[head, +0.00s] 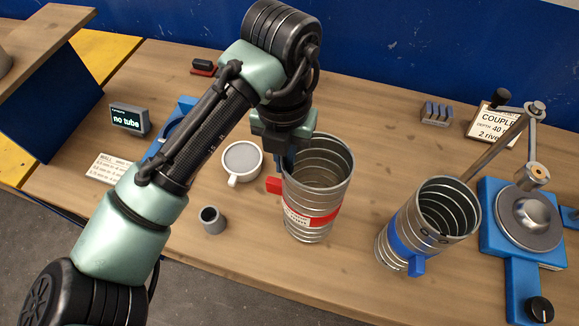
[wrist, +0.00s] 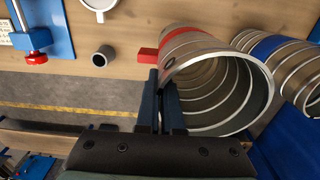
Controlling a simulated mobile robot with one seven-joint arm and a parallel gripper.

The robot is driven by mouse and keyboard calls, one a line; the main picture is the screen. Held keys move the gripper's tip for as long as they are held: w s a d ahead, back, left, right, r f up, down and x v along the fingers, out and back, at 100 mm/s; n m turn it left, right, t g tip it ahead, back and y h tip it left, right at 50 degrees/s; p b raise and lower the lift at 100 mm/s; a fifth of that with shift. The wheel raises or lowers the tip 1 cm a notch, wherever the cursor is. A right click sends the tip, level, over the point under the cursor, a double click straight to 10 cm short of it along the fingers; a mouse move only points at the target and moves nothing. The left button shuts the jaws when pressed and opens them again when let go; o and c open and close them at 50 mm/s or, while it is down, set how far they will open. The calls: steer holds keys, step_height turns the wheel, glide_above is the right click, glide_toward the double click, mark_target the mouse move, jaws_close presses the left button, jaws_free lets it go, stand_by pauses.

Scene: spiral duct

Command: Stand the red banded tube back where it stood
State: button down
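The red banded tube (head: 318,188) is a ribbed metal cylinder with an open top, a red band, a white label and a red tab on its left. It is upright in the head view; I cannot tell whether its base touches the bench. My gripper (head: 288,165) points down at its left rim. In the wrist view, the fingers (wrist: 160,100) are close together with the wall of the tube (wrist: 210,80) between them, one finger inside and one outside. The fingertips are partly hidden.
A blue banded tube (head: 428,222) stands to the right, beside a blue lever machine (head: 522,232). A white mug (head: 242,160) and a small grey cup (head: 212,220) are to the left. A "no tube" display (head: 128,119) stands further left. Bare bench lies in front.

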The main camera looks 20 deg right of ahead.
steer(key=shift+f+p, duration=0.4)
steer(key=shift+f, duration=1.6)
steer(key=shift+s+f, duration=0.1)
steer(key=c, duration=1.1)
jaws_free()
step_height(320, 180, up, 12)
steer(key=shift+r+b, duration=0.15)
steer(key=shift+b, duration=0.55)
